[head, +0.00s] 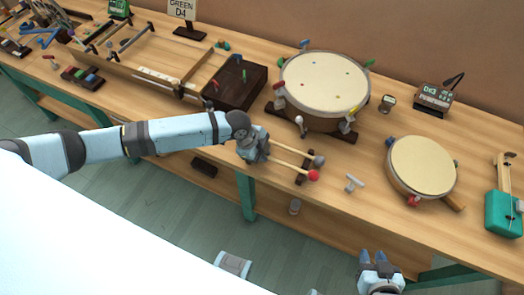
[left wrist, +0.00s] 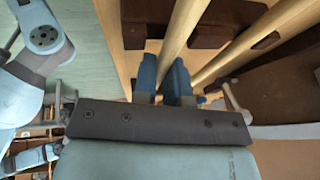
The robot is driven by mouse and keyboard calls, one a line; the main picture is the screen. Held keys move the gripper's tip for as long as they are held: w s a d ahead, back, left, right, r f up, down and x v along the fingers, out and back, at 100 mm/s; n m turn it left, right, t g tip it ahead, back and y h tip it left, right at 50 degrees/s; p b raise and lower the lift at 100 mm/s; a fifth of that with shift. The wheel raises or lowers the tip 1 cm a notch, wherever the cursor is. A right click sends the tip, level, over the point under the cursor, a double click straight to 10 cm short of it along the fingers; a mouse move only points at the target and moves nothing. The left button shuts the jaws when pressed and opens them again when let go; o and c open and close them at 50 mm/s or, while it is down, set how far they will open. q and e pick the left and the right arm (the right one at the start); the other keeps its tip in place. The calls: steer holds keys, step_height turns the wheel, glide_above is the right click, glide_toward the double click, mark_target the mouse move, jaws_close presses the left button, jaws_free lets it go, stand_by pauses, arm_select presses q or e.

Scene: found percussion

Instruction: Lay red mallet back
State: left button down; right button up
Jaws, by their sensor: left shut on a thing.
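My left gripper (head: 268,150) is at the front part of the bench, shut on the pale wooden handle of the red mallet (head: 313,175). In the left wrist view the handle (left wrist: 182,28) passes between the blue fingers (left wrist: 163,80). The red head points right, near the bench's front edge. The grey-headed mallet (head: 319,160) lies alongside, just behind, and its handle (left wrist: 228,58) is outside the fingers. A dark wooden rest (head: 304,170) is under the two handles; I cannot tell whether the red one touches it. My right gripper (head: 373,256) is low in front of the bench, empty, its fingers apart.
A big drum (head: 325,82) stands behind the mallets, with a dark box (head: 235,84) to its left. A smaller drum (head: 422,166) is to the right. A small pale T-shaped thing (head: 353,183) lies right of the red head.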

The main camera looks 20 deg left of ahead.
arm_select(q)
steer(key=shift+f, duration=0.3)
stand_by(0.5)
steer(key=c, duration=1.1)
jaws_free()
steer(key=v, duration=1.4)
steer(key=shift+d+f, duration=0.1)
